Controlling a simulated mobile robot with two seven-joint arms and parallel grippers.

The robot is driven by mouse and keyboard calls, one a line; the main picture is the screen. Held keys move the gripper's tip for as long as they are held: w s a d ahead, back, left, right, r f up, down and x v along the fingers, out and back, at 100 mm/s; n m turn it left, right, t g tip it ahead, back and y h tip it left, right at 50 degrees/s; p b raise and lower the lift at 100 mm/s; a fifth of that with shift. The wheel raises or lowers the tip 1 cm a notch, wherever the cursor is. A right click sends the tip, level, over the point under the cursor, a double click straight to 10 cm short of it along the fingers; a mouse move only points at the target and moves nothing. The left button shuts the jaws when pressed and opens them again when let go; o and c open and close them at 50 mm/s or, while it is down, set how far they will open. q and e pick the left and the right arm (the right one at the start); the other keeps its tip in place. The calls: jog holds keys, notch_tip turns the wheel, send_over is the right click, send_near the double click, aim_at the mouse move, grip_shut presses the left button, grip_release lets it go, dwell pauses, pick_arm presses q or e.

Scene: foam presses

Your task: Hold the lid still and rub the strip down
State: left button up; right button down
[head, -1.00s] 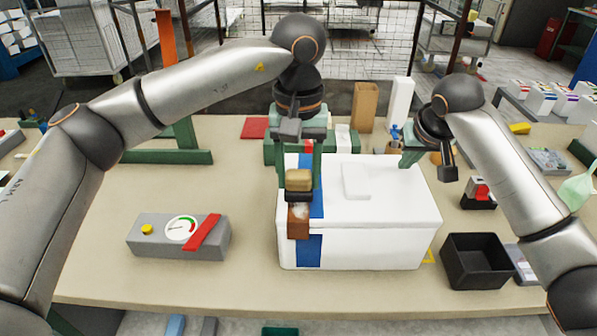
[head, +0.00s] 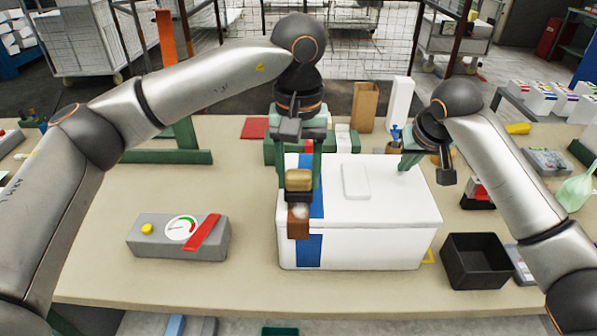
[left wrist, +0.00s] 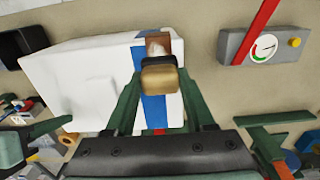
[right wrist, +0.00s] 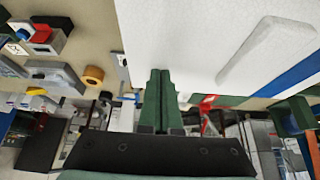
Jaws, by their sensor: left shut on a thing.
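A white box with a white lid (head: 395,202) stands on the table, and a blue band (head: 309,250) runs over its lid and front. A brown strip (head: 298,226) hangs over the lid's front edge, partly overlapping the band; it also shows in the left wrist view (left wrist: 158,43). My left gripper (head: 299,178) is shut on a tan and black block (left wrist: 160,80), which sits at the strip's top and hides part of it. My right gripper (head: 405,163) is at the lid's far right corner; its fingers (right wrist: 161,98) lie together, empty. I cannot tell whether they touch the lid.
A grey gauge box (head: 160,238) with a red bar stands at the left. A black open bin (head: 478,262) stands right of the white box. A brown carton (head: 365,106) and a white one (head: 399,103) stand behind. The table front left is clear.

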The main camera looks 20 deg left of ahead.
dwell(2.7)
pick_arm(q)
jog(key=o, duration=0.6)
jog(key=c, duration=0.6)
